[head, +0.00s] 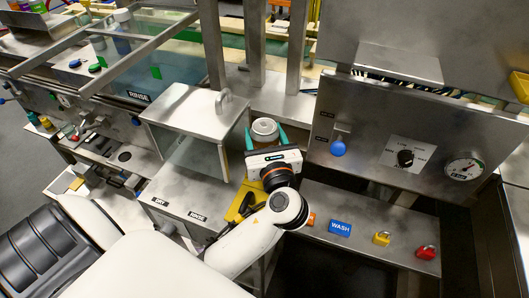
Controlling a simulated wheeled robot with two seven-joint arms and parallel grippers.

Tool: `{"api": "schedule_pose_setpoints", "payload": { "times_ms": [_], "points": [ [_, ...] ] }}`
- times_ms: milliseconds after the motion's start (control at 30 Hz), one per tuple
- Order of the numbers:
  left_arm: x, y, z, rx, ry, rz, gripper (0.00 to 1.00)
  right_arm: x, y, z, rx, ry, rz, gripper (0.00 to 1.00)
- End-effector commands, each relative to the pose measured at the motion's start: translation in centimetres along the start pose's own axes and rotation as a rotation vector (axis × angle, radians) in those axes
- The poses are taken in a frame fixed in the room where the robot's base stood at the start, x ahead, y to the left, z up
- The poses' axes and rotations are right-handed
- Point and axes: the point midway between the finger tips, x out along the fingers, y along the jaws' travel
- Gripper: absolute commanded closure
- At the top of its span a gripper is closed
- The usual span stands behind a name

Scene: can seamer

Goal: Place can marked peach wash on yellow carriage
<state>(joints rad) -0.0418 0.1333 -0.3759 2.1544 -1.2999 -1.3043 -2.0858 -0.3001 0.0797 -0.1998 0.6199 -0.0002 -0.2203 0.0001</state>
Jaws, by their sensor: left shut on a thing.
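My left gripper (265,138) has its teal fingers shut around the sides of a can (264,127) with a pale, brownish top. The can is upright as far as I can see; its lower part is hidden by the gripper, and no marking on it is readable. A yellow part (240,208), which looks like the yellow carriage, shows below and left of the gripper, partly hidden behind my arm. I cannot tell the height of the can over the surface. My right gripper is not in view.
A metal box with clear sides (196,112) stands close left of the gripper. A control panel (405,150) with a blue knob and gauge is at right. The lower shelf holds a blue WASH plate (340,228), a yellow padlock (381,239) and a red padlock (426,252).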

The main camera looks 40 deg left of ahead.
Motion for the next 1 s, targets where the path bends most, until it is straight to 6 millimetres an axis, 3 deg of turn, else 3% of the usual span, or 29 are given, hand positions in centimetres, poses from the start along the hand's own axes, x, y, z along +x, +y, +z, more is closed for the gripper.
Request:
{"api": "schedule_pose_setpoints", "payload": {
  "times_ms": [433, 867, 900, 1000],
  "points": [
    [0.0, 0.0, 4.8, 0.002, 0.002, 0.000, 0.75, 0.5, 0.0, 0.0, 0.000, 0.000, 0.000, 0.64],
    [0.0, 0.0, 5.4, -0.001, 0.002, 0.000, 0.75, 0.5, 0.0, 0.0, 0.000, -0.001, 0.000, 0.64],
    [0.0, 0.0, 5.4, -0.001, 0.000, 0.000, 0.35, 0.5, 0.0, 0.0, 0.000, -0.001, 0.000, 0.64],
    [0.0, 0.0, 5.4, -0.001, 0.000, 0.000, 0.20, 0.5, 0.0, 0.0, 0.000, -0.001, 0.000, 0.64]
  ]
}}
